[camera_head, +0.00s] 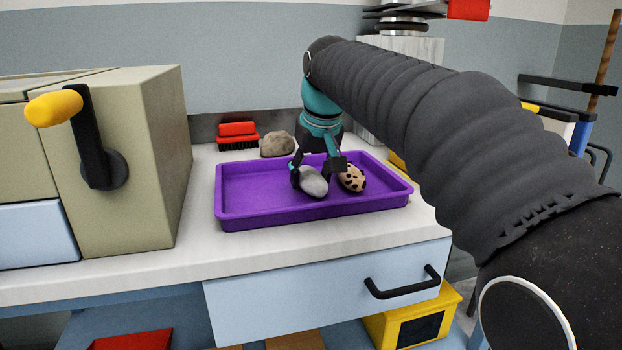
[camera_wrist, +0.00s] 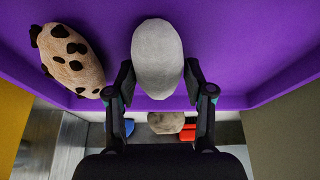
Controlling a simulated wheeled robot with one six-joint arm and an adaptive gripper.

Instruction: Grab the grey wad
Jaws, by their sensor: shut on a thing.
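The grey wad (camera_head: 312,182) is a smooth, light grey oval in the purple tray (camera_head: 262,218). It also shows in the wrist view (camera_wrist: 157,58), between the two fingers. My gripper (camera_head: 320,172) reaches down into the tray and is shut on the grey wad, with one finger on each side; it also shows in the wrist view (camera_wrist: 158,85). I cannot tell whether the wad touches the tray floor. A tan wad with dark spots (camera_head: 352,178) lies in the tray just right of the gripper; it shows at the left in the wrist view (camera_wrist: 72,58).
A beige-grey lump (camera_head: 277,144) and a red brush (camera_head: 237,136) stand on the counter behind the tray. A beige machine with a yellow-handled crank (camera_head: 85,125) stands at the left. The left part of the tray is empty. A drawer (camera_head: 325,285) is below the counter.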

